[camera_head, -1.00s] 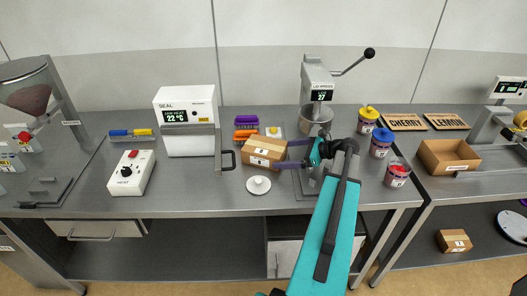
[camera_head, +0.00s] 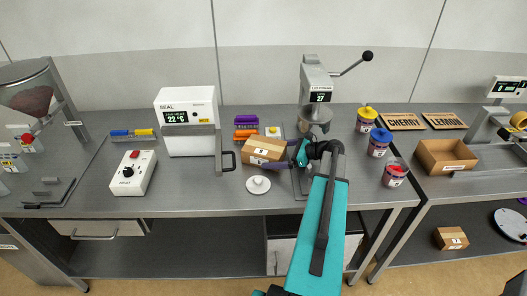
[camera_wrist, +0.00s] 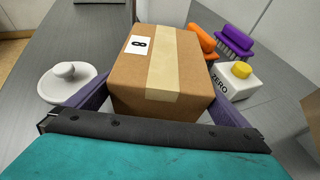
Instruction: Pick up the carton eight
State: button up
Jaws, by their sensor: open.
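The carton eight (camera_head: 266,148) is a brown cardboard box with tan tape and a white label, standing on the middle bench. In the wrist view the carton (camera_wrist: 185,72) shows its label "8" and sits between my purple fingers. My gripper (camera_head: 284,152) reaches the carton from the right in the head view. My gripper (camera_wrist: 165,100) is open, with one finger along each side of the carton. The fingertips are partly hidden by the carton.
A white knobbed lid (camera_head: 258,185) lies in front of the carton. Orange (camera_head: 246,134) and purple brushes (camera_head: 246,119) and a white ZERO box (camera_wrist: 236,79) stand behind it. The lid press (camera_head: 316,95) stands to the right. The sealer (camera_head: 187,120) stands left.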

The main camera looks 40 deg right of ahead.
aim_at(269, 160)
jog(key=shift+p+x, duration=0.55)
jog(key=shift+x, duration=0.95)
jog(key=shift+c, duration=0.3)
jog(key=shift+r, duration=0.1)
jog(key=c, duration=1.3)
jog(key=shift+r, duration=0.15)
jog(key=shift+r+b, duration=0.35)
jog(key=shift+b, duration=0.3)
jog(key=s+a+b, duration=0.2)
jog(key=s+a, duration=0.1)
jog(key=shift+s, duration=0.15)
notch_tip(269, 160, up, 14)
jog(key=b, duration=0.3)
jog(key=shift+d, duration=0.2)
